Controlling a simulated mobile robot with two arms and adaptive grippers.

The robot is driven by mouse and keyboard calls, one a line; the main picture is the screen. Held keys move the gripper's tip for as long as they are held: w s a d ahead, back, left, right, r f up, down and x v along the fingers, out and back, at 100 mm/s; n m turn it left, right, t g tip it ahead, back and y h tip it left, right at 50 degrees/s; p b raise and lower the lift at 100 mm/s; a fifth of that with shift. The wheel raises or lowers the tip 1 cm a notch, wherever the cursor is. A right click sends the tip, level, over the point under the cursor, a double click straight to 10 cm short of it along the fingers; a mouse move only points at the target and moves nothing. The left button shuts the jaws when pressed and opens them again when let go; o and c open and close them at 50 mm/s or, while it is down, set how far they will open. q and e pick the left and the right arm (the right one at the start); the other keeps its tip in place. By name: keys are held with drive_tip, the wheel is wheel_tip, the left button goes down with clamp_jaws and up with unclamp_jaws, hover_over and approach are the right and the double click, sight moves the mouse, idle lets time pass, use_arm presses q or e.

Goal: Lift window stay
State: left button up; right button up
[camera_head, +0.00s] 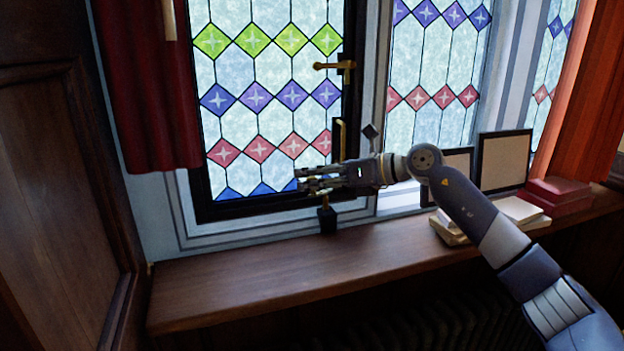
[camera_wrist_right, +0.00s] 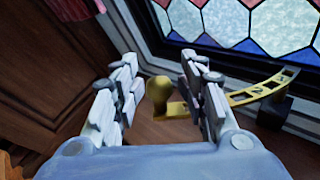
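The window stay is a brass bar with holes and a rounded knob (camera_wrist_right: 158,90) at its end. In the right wrist view its bar (camera_wrist_right: 258,91) runs right to a dark mount by the window frame. My right gripper (camera_wrist_right: 163,72) is open, with the knob showing between its two fingers. I cannot tell whether either finger touches it. In the head view my right gripper (camera_head: 306,181) is in front of the lower window edge and hides most of the stay. A dark block (camera_head: 327,219) shows just below it. My left gripper is not in view.
A wooden sill (camera_head: 260,267) runs below the leaded window (camera_head: 262,70), its left part clear. Books (camera_head: 515,209), a red box (camera_head: 560,189) and picture frames (camera_head: 503,160) stand at the right. A brass handle (camera_head: 336,66) is higher on the window. A red curtain (camera_head: 150,90) hangs left.

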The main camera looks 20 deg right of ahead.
drive_tip(key=shift+a, duration=0.1)
drive_tip(key=v, duration=1.2)
